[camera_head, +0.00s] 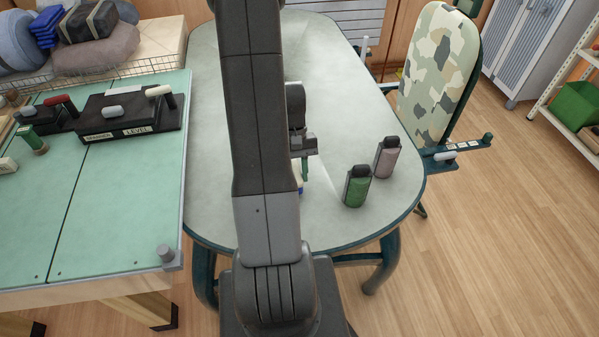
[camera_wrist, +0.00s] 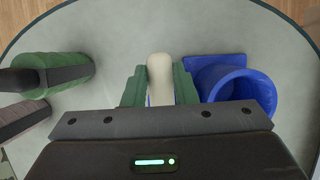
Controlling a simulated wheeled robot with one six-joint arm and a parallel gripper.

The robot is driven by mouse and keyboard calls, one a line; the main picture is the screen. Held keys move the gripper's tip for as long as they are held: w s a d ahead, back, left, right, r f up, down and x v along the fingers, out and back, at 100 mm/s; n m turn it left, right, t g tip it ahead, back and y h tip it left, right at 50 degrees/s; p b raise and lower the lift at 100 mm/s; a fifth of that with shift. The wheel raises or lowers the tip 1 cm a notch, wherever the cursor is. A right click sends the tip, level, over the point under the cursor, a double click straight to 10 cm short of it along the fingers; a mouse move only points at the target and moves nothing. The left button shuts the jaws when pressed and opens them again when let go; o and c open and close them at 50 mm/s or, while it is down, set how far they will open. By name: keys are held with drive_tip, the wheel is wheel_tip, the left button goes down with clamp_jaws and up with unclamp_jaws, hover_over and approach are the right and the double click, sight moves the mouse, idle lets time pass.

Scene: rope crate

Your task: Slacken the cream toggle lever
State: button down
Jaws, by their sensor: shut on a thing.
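The cream toggle lever (camera_wrist: 160,66) is between the two green fingers of my gripper (camera_wrist: 160,78) in the wrist view. The fingers are shut on it, one on each side, and its rounded far end shows past them. A blue fixture with a round, hollow part (camera_wrist: 228,84) is just right of the fingers. Blue also shows below the lever between the fingers, but its joint to the fixture is hidden. In the head view my gripper (camera_head: 304,168) is low over the grey table, and my arm hides most of the fixture and lever.
A green bottle (camera_head: 356,188) and a mauve bottle (camera_head: 387,158) stand right of my gripper on the oval table (camera_head: 225,130). The left bench (camera_head: 110,210) holds a black unit marked LEVEL (camera_head: 140,131) with another cream-tipped handle (camera_head: 158,90). A camouflage-covered board (camera_head: 438,75) stands at right.

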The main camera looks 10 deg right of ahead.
idle(0.3)
drive_tip(key=c, duration=1.2)
unclamp_jaws()
drive_tip(key=shift+o, duration=0.2)
drive_tip(key=b+v, duration=0.1)
drive_tip(key=v, duration=1.3)
drive_tip(key=shift+s, duration=0.15)
drive_tip(key=p+x, duration=0.1)
drive_tip(key=x, duration=1.3)
